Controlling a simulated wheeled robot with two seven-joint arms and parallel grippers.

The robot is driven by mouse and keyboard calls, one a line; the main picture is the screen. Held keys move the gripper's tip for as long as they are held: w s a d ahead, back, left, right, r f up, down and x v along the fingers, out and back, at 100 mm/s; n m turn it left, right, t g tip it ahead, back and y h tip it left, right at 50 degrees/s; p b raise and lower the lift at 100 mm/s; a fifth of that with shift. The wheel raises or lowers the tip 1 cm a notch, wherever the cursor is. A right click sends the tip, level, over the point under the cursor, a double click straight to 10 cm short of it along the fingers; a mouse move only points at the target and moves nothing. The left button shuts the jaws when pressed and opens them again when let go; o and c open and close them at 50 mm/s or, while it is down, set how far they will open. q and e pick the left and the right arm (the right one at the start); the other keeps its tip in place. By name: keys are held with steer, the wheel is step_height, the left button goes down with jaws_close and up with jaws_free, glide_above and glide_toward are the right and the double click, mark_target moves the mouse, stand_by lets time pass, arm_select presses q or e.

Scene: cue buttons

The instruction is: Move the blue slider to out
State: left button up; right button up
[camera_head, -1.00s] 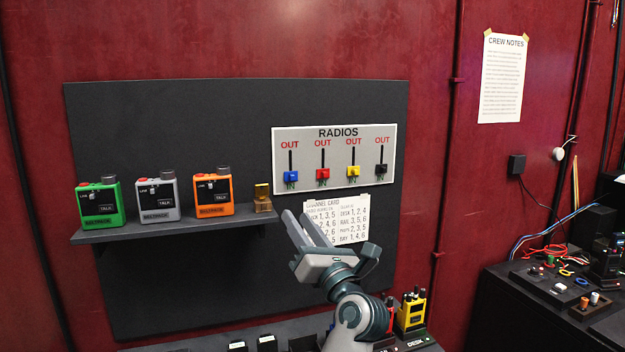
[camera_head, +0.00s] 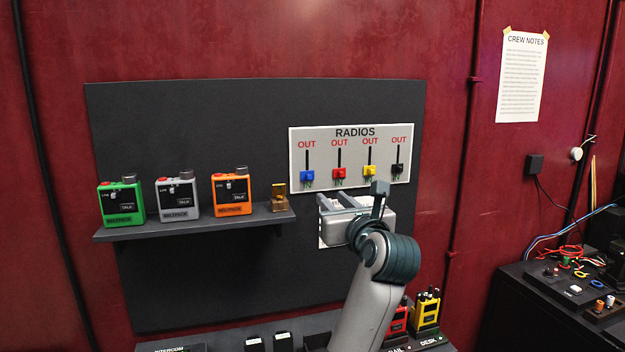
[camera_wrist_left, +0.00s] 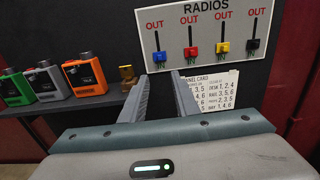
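The blue slider (camera_head: 307,177) sits at the low end of its vertical slot, at the left of the white RADIOS panel (camera_head: 380,135). A red OUT label (camera_head: 306,144) is above the slot. The blue slider also shows in the left wrist view (camera_wrist_left: 159,57), just beyond and above my fingertips. My left gripper (camera_head: 336,200) is below the panel, in front of the channel card and hiding most of it. In the left wrist view its two fingers (camera_wrist_left: 161,80) are apart with nothing between them. My right gripper is not in view.
Red (camera_head: 339,173), yellow (camera_head: 370,171) and black (camera_head: 397,169) sliders stand low in their slots to the right. A shelf (camera_head: 190,228) at left holds green, grey and orange beltpacks and a small brass-coloured block (camera_head: 279,197). Radios stand on a lower ledge.

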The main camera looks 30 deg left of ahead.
mark_target(310, 177)
arm_select(q)
steer(key=p+x, duration=0.6)
steer(key=x, duration=0.9)
steer(key=shift+s+r, duration=0.1)
steer(key=shift+x, duration=0.75)
jaws_close()
stand_by(0.3)
